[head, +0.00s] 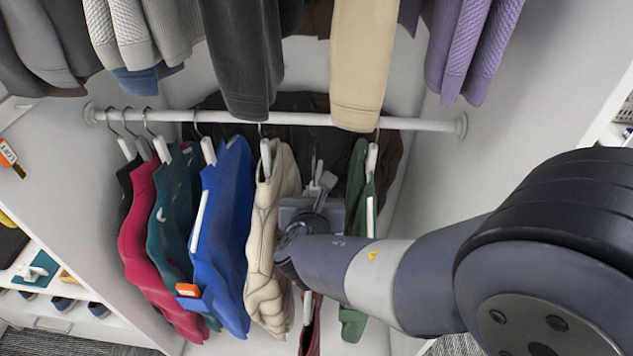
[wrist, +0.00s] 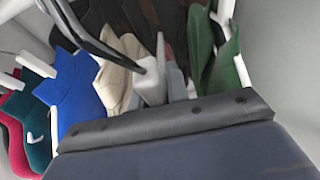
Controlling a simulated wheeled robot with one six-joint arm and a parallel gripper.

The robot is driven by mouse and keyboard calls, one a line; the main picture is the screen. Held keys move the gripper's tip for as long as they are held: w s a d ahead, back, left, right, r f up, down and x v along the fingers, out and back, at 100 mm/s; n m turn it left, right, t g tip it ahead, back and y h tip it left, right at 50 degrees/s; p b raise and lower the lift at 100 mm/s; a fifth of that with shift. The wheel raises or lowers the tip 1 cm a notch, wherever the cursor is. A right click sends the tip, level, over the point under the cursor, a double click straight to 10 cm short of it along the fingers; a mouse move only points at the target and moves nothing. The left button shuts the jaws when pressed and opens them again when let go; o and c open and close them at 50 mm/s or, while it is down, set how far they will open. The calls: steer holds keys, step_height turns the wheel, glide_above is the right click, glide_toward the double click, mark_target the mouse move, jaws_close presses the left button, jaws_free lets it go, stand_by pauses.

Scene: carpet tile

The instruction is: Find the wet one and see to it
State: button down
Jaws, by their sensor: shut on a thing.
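My gripper (head: 318,190) is at the lower rail, between the cream garment (head: 270,240) and the green garment (head: 358,235). In the wrist view its grey fingers (wrist: 176,82) are shut at the white neck of a hanger (wrist: 152,82) with a dark hook. A dark red garment (head: 310,335) shows in part below my arm; whether it hangs from this hanger is hidden. Left of the cream one hang blue (head: 220,235), teal (head: 176,230), crimson (head: 145,245) and black (head: 125,195) garments. I cannot tell from the surfaces which is wet.
The lower rail (head: 230,117) spans the white closet. Grey, black, beige (head: 362,65) and purple (head: 465,45) garments hang above it. Shelves with shoes (head: 62,303) stand at left. The white side wall is close at right.

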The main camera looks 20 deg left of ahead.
steer(key=shift+s+d+p, duration=0.1)
steer(key=shift+s+d, duration=0.3)
steer(key=shift+s, duration=1.2)
steer(key=shift+s+d+p, duration=0.15)
steer(key=shift+s+d, duration=0.25)
steer(key=shift+s, duration=1.2)
steer(key=shift+s+d+p, duration=0.1)
steer(key=shift+s+d, duration=0.3)
steer(key=shift+s, duration=1.2)
